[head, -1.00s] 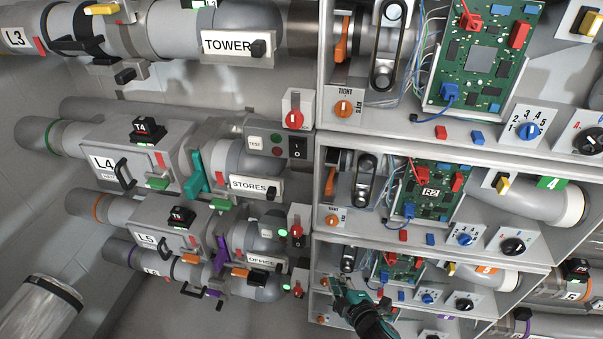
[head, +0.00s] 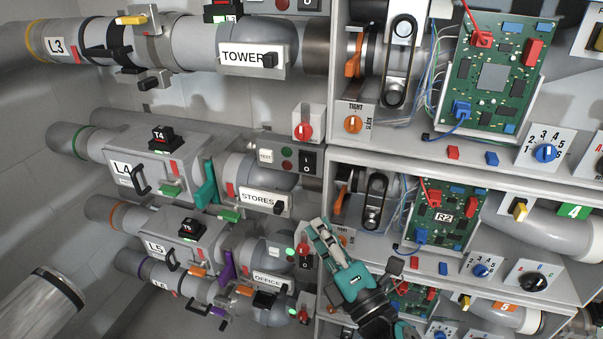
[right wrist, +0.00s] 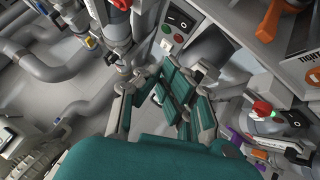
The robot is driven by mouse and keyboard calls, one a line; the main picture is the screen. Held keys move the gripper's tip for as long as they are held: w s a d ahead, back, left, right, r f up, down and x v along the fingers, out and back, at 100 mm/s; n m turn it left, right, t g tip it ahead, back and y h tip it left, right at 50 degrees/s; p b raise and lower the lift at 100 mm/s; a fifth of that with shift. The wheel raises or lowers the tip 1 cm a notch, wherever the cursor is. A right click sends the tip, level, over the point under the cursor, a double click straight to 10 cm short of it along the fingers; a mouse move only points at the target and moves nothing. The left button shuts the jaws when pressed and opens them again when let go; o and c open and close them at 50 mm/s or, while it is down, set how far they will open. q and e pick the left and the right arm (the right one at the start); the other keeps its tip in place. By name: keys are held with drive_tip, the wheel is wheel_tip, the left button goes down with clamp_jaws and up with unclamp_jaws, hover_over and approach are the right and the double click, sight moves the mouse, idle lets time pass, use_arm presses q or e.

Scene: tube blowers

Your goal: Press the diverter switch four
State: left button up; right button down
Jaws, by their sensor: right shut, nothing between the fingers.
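No part is readable as "diverter switch four". Row four has the L4 label (head: 122,168), a black and red T4 block (head: 162,139), and a panel with a black rocker switch (head: 307,161) beside red and green round parts. A green 4 label (head: 573,211) lies at the right, near a yellow-tipped lever (head: 520,211). My right gripper (head: 322,234) is shut and empty, in front of the cabinet edge below the STORES sign (head: 262,201). In the right wrist view its fingers (right wrist: 172,92) show below a rocker switch (right wrist: 180,19). My left gripper is not in view.
Red knobs (head: 305,131) stick out along the cabinet edge. Circuit boards (head: 487,75) with loose wires fill the open bays to the right. Pipes and signs such as OFFICE (head: 267,279) crowd the left. Bare grey wall (head: 40,210) shows at far left.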

sight(307, 164)
drive_tip(key=w+d+p+x, duration=0.1)
drive_tip(key=d+p+x, duration=0.1)
drive_tip(key=x, duration=1)
drive_tip(key=shift+w+r+p, duration=0.4)
drive_tip(key=shift+r+p, duration=0.05)
drive_tip(key=shift+p, duration=0.45)
drive_tip(key=shift+w+d+r+m+g+p, duration=0.1)
drive_tip(key=shift+w+r+m+g+p, duration=0.2)
drive_tip(key=shift+p, duration=0.9)
drive_tip(key=shift+s+f, duration=0.1)
drive_tip(key=shift+f, duration=0.05)
